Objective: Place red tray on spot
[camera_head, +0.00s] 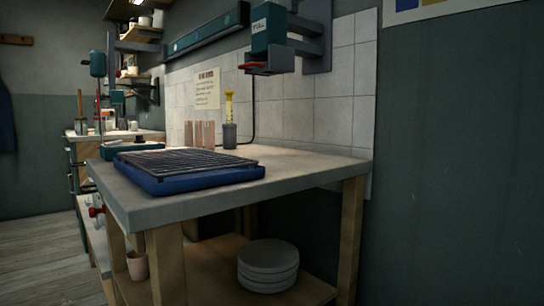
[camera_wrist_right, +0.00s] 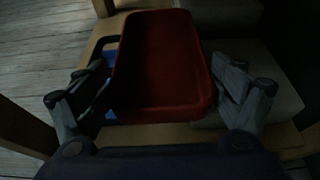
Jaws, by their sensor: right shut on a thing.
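The red tray (camera_wrist_right: 165,60) fills the middle of the right wrist view, with a raised rim and a dark red inside. My right gripper (camera_wrist_right: 160,80) is shut on it, with one grey finger at each side. Below the tray is a wooden surface, and I cannot tell how far beneath it lies. The red tray is not recognisable in the head view. I cannot make out a marked spot in either view. My left gripper shows in neither view.
A blue tray (camera_head: 190,182) with a black rack (camera_head: 185,162) sits on the workbench (camera_head: 290,170). Stacked grey discs (camera_head: 268,266) and a small cup (camera_head: 137,266) stand on its lower shelf. A blue thing (camera_wrist_right: 110,55) lies left of the red tray. The benchtop's right part is clear.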

